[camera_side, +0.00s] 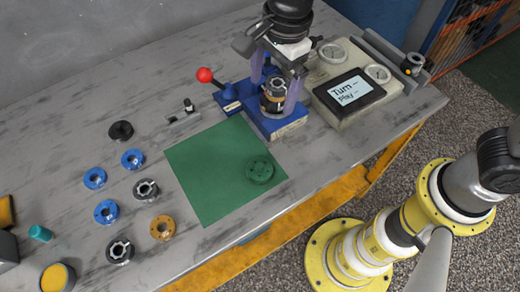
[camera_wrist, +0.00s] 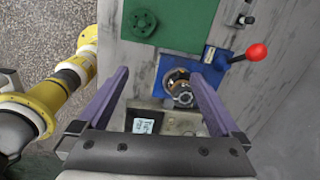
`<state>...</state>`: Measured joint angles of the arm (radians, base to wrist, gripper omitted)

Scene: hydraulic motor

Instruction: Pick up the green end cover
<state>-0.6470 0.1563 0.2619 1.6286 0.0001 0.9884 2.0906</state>
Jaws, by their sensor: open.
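The green end cover (camera_side: 260,171) lies flat on the green mat (camera_side: 205,180), near its right corner in the side view. In the wrist view the cover (camera_wrist: 143,22) is at the top, on the mat (camera_wrist: 185,25). My gripper (camera_side: 275,100) is away from the cover, over the blue fixture (camera_side: 290,124). Its two purple fingers are spread on either side of a dark and metal motor assembly (camera_side: 273,88) standing in the fixture. In the wrist view the gripper (camera_wrist: 168,75) is open with the assembly (camera_wrist: 181,91) beyond and between the fingers.
A red-knobbed lever (camera_side: 205,75) stands left of the fixture. A panel with a screen (camera_side: 350,92) is to its right. Blue rings (camera_side: 95,178), dark rings (camera_side: 120,250) and an orange ring (camera_side: 162,228) lie left of the mat. The mat is otherwise clear.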

